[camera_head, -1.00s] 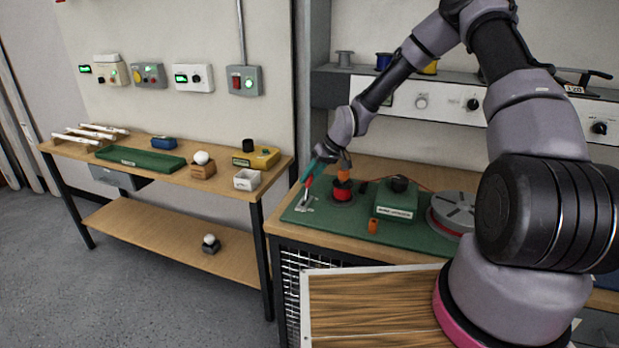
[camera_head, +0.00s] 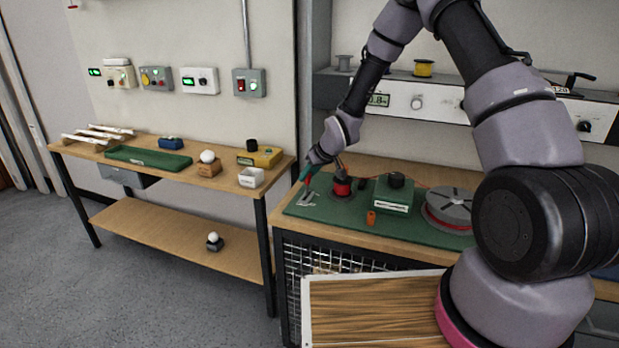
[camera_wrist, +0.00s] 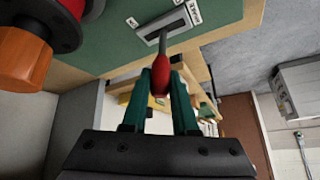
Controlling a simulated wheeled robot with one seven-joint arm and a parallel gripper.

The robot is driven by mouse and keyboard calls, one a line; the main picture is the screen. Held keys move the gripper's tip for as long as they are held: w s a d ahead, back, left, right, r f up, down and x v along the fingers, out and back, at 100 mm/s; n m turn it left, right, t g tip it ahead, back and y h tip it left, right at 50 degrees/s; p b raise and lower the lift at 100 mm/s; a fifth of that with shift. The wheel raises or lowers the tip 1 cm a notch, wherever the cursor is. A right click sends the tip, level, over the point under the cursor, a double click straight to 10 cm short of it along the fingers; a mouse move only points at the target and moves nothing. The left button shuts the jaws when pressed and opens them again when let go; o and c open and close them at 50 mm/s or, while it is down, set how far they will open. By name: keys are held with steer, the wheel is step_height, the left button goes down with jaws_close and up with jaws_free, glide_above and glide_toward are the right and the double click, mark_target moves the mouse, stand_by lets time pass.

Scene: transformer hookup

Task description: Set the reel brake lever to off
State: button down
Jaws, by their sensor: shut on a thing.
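The reel brake lever has a red grip (camera_wrist: 161,76) on a grey shaft. It rises from a slotted metal plate (camera_wrist: 165,22) with a small label on the green mat. In the head view the plate (camera_head: 307,198) sits at the mat's left end. My gripper (camera_wrist: 159,88) is shut on the red grip, one green finger on each side. In the head view my gripper (camera_head: 309,171) is above the plate and covers part of the lever.
A red reel with an orange knob (camera_wrist: 24,58) stands close beside the lever. A green box (camera_head: 393,197), an orange piece (camera_head: 371,218) and a grey disc (camera_head: 449,206) sit further right on the mat. A side table (camera_head: 225,178) with small items stands left, across a gap.

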mark_target(303, 204)
steer(key=s+t, duration=0.1)
steer(key=s+a+n+t+h, duration=0.1)
steer(key=shift+s+f+t, duration=0.1)
steer(key=shift+s+t, duration=0.2)
steer(key=shift+t, duration=0.1)
steer(key=shift+s+a+f+n+t+h, duration=0.2)
steer(key=shift+s+t, duration=0.15)
steer(key=shift+t, duration=0.2)
steer(key=shift+s+a+f+n+t+h, duration=0.1)
steer(key=shift+s+n+t, duration=0.15)
steer(key=shift+t, duration=0.25)
steer(key=shift+s+a+f+n+t+h, duration=0.1)
steer(key=shift+s+f+n+t, duration=0.05)
steer(key=shift+s+t, duration=0.35)
steer(key=c, duration=0.7)
jaws_free()
steer(key=shift+w+f, duration=0.1)
steer(key=v, duration=1.1)
